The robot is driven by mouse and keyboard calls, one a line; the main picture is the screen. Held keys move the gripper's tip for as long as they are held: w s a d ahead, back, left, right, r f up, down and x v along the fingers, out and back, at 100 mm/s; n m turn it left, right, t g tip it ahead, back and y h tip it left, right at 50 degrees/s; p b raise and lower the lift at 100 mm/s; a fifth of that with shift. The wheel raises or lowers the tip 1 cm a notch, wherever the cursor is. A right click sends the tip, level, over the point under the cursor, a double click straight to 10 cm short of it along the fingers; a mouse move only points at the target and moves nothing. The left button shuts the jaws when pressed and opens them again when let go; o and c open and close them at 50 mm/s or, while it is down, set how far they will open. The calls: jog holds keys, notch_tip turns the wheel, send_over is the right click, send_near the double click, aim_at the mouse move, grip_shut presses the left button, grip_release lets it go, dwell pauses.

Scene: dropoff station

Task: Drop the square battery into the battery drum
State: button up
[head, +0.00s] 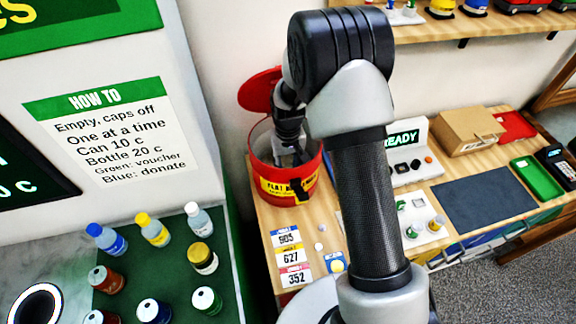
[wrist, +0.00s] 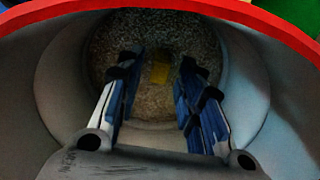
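The battery drum (head: 259,171) is a red can with a yellow label on the wooden counter. Its red lid (head: 260,90) stands open, and its red rim also shows in the wrist view (wrist: 240,13). My gripper (head: 291,157) reaches down into the drum's mouth. In the wrist view my gripper (wrist: 160,98) has its blue-padded fingers well apart with nothing gripped between them. A small yellow block (wrist: 160,73), apparently the square battery, lies beyond the fingertips on the grainy fill (wrist: 135,98) at the drum's bottom. The wrist view is dim.
Number cards (head: 290,255) and small round cells lie in front of the drum. A READY device (head: 408,160), a cardboard box (head: 468,132) and a dark mat (head: 485,199) are to the right. Several bottles and cans stand on the green surface at lower left.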

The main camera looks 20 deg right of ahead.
jog(key=s+r+t+p, duration=0.1)
jog(key=s+r, duration=0.1)
jog(key=r, duration=0.9)
jog(key=s+r+p, duration=0.1)
jog(key=s+r, duration=0.1)
jog(key=r, duration=0.9)
jog(key=s+r+t, duration=0.1)
jog(key=s+r, duration=0.3)
jog(key=s, duration=0.8)
jog(key=s+r+t, duration=0.2)
jog(key=s+r, duration=0.3)
jog(key=s, duration=0.7)
jog(key=shift+t, duration=0.3)
notch_tip(320, 180, down, 11)
jog(key=b, duration=1.1)
jog(key=shift+f, duration=0.15)
